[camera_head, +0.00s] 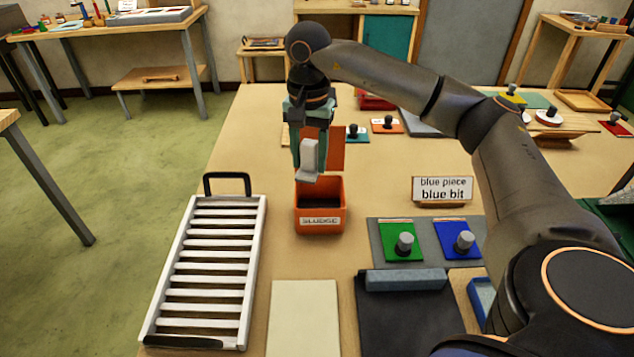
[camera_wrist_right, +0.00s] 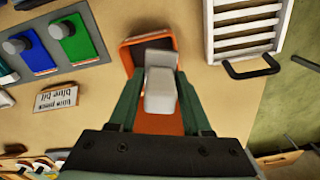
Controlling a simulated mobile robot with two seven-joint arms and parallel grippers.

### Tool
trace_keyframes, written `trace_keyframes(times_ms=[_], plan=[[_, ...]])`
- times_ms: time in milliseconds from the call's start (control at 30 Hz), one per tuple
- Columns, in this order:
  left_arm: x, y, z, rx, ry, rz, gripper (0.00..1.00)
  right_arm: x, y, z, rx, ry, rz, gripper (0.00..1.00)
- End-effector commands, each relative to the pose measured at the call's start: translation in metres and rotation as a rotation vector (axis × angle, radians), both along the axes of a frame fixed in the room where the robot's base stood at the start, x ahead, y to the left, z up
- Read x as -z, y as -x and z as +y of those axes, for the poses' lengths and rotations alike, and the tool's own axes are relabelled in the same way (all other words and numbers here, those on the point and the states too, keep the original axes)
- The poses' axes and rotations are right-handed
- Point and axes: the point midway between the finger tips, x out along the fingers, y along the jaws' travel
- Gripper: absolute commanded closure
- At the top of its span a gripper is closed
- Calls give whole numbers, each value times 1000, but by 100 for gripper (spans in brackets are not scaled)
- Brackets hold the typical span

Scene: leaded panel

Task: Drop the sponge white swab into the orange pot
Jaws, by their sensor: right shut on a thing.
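The white sponge swab (camera_head: 309,158) is a pale grey-white block held by my right gripper (camera_head: 308,172); it also shows in the right wrist view (camera_wrist_right: 160,88) between the two green fingers. The gripper is shut on it. The orange pot (camera_head: 320,222) is an open box labelled "SLUDGE" with a raised orange flap or lid at its back. The swab is above the pot's opening, apart from its floor, and in the wrist view it covers part of the pot (camera_wrist_right: 128,54). My left gripper is not in view.
A white slatted rack (camera_head: 205,262) with a black handle lies left of the pot. Green (camera_head: 403,240) and blue (camera_head: 458,240) knobbed pieces sit on a grey tray at right, behind them a "blue piece, blue bit" sign (camera_head: 442,188). A pale board (camera_head: 303,315) lies in front.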

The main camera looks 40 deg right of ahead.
Motion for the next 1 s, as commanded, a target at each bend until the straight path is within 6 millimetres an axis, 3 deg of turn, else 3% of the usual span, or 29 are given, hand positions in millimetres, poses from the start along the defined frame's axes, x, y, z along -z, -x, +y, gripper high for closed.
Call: trace_keyframes(times_ms=[33,100,233,700,1000], plan=[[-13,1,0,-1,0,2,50,-14,-2,-16,84,-3,6,100],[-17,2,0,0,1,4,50,-19,-3,-32,173,-5,11,100],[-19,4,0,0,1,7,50,-21,-4,-47,256,-7,17,100],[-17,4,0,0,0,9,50,27,-3,-49,266,-6,19,100],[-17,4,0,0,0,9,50,38,-4,-49,264,-6,16,100]])
